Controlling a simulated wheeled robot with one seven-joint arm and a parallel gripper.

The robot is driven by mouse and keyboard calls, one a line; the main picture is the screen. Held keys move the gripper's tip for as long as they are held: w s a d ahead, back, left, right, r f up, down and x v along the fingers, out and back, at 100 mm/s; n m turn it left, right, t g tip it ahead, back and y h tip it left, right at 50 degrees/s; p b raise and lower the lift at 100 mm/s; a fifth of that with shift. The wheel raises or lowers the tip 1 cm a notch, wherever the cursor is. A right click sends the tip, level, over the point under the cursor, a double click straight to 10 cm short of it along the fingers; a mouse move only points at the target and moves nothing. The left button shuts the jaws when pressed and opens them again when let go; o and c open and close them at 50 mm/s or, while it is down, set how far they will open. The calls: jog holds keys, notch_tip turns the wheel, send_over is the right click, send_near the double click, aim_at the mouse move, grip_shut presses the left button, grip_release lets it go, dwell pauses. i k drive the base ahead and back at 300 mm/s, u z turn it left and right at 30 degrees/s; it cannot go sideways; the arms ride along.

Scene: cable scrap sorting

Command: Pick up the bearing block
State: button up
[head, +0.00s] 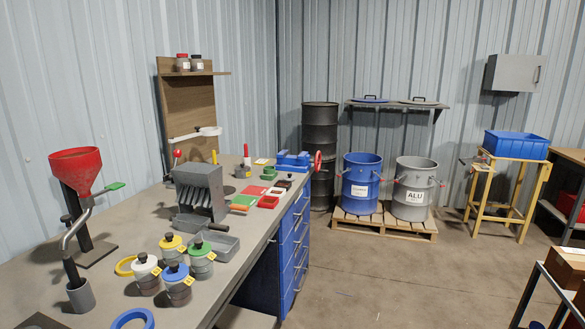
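I cannot make out a bearing block for sure in the head view. Small parts lie at the far end of the grey workbench (112,231), too small to identify. Among them are red trays (268,202), a green ring-shaped part (269,172) and a small dark piece (284,184) near the blue vise (293,160). My gripper is not in view.
On the bench stand a red funnel (79,170) on a stand, a grey slotted unit (199,188), lidded jars (178,284) and a grey tray (217,244). A blue drum (361,183) and a grey drum (413,190) stand on a pallet (384,226).

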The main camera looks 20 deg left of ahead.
aim_at(269, 173)
jog(key=z, duration=0.1)
jog(key=i, duration=1.3)
jog(key=u, duration=0.35)
jog(key=i, duration=1.15)
jog(key=u, duration=0.5)
jog(key=i, duration=0.85)
jog(key=u, duration=0.05)
